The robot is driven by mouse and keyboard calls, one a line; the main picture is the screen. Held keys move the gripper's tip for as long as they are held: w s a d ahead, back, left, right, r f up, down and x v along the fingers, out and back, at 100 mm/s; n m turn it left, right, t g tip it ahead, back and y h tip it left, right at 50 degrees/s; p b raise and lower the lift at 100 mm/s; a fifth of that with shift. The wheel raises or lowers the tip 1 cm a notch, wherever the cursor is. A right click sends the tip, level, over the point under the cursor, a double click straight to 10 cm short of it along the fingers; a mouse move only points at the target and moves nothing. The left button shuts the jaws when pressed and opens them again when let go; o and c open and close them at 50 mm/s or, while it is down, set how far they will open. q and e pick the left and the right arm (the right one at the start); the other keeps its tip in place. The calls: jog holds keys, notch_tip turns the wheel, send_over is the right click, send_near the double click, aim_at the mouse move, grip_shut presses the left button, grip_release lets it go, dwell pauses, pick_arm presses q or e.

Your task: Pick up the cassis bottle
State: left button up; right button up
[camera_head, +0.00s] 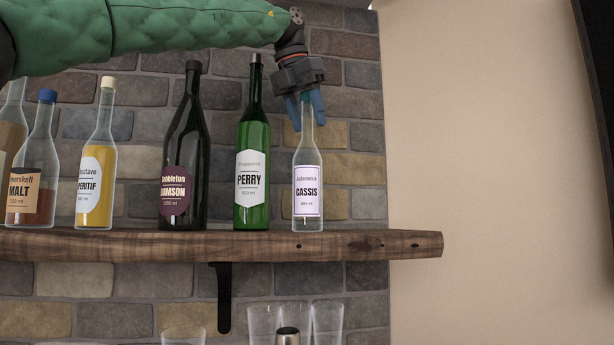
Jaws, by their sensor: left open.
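The cassis bottle (307,190) is clear glass with a white and purple label reading CASSIS. It stands upright on the wooden shelf (380,244), last in the row on the right. My left gripper (312,112) points down from above with its blue fingertips at the bottle's neck, one on each side as seen here. The jaws are open. The top of the bottle is partly hidden by the fingers, and I cannot tell whether they touch it. My right gripper is not in view.
The green PERRY bottle (252,150) stands close on the left. Further left are the dark DAMSON bottle (186,150), the yellow APERITIF bottle (97,165) and the MALT bottle (34,170). The shelf is bare to the right of the cassis. Clear glasses (327,320) stand below.

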pick_arm(q)
jog(key=shift+w+d+f, duration=0.1)
jog(key=shift+w+f, duration=0.1)
jog(key=shift+w, duration=0.05)
jog(key=shift+s+r, duration=0.1)
jog(key=shift+s, duration=0.1)
jog(key=c, duration=1)
grip_shut()
jog(key=shift+w+r, duration=0.1)
